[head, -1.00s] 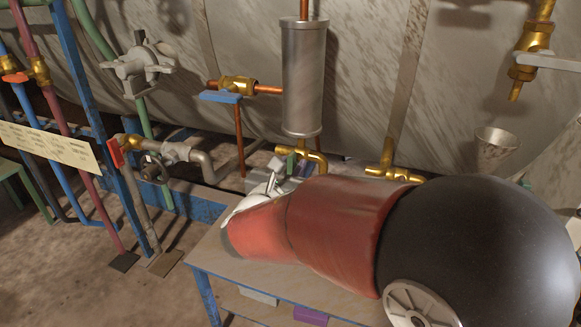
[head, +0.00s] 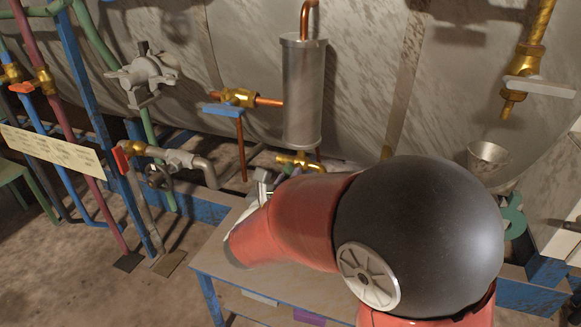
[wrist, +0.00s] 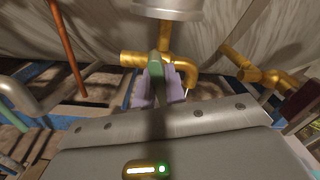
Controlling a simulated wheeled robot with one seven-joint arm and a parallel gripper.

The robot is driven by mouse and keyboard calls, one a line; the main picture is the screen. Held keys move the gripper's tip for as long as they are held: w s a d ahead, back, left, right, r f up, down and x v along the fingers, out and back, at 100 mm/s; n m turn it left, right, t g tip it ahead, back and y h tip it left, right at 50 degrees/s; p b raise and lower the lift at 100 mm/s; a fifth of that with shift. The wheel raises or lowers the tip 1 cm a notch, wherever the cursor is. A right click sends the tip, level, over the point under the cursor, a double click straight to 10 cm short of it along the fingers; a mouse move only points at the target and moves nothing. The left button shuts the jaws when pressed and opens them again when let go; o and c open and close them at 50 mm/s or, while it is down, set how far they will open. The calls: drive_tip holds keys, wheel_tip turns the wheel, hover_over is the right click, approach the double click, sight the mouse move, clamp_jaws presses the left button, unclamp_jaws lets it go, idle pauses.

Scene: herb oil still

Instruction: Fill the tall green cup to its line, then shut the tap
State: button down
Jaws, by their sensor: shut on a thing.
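The brass tap (head: 300,160) is under the grey metal cylinder (head: 304,90); it also shows in the wrist view (wrist: 184,62). My gripper (wrist: 158,86) has its pale purple fingers closed around a green piece (wrist: 155,64) at the tap, which looks like its handle. In the head view my gripper is mostly hidden behind my red arm, just below the tap. I cannot make out the tall green cup or its line in any view. Whether liquid runs from the tap cannot be seen.
A table (head: 215,262) with blue legs stands below my arm. A blue-handled brass valve (head: 238,97) is left of the cylinder. A red-handled valve (head: 128,150) stands further left. At the right are another brass tap (head: 524,75) and a metal funnel (head: 487,158).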

drive_tip(key=n+p, duration=0.3)
drive_tip(key=p, duration=0.1)
drive_tip(key=shift+a+r+n, duration=0.1)
drive_tip(key=shift+r+n, duration=0.05)
drive_tip(key=shift+n, duration=0.25)
drive_tip(key=shift+n+p, duration=0.5)
drive_tip(key=shift+p, duration=0.1)
drive_tip(key=shift+f, duration=0.25)
drive_tip(key=c, duration=1.5)
unclamp_jaws()
drive_tip(key=shift+o, duration=0.2)
drive_tip(key=v, duration=0.8)
drive_tip(key=shift+w, duration=0.1)
